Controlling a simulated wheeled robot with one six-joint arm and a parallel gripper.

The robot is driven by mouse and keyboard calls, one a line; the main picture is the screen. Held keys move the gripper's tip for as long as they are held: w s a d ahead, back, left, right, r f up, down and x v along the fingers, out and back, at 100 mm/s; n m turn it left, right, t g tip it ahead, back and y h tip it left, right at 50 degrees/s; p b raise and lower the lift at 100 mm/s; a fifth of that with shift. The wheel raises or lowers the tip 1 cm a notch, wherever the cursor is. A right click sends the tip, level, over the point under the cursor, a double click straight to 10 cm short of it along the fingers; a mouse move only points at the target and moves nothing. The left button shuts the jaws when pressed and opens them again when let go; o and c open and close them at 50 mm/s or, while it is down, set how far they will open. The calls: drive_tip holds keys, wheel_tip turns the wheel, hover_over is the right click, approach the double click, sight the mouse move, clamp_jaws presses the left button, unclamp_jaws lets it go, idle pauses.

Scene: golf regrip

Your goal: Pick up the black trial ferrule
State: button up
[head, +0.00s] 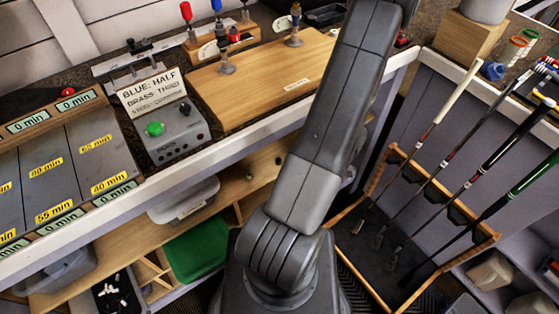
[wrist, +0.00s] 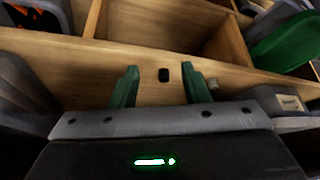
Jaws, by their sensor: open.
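My gripper (wrist: 159,73) is open, with one green finger to the left of the ferrule and one to the right. I cannot tell how far above the shelf the fingertips are. In the head view my arm hides the gripper, and I cannot tell which small piece on the shelf there is the ferrule.
A small greyish piece (wrist: 212,84) sits close beside the right finger. A green bin (wrist: 285,42) is at the upper right, and a labelled grey container (wrist: 275,101) is at the right. Wooden dividers stand beyond. In the head view the bench edge (head: 225,150) overhangs the shelf.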

approach(278, 162)
drive_tip(key=shift+w+f, duration=0.65)
drive_tip(key=shift+f, duration=0.85)
drive_tip(key=b+x, duration=0.1)
drive_tip(key=x, duration=0.1)
drive_tip(key=b+x, duration=0.2)
drive_tip(key=x, duration=0.1)
drive_tip(key=shift+a, duration=0.5)
clamp_jaws()
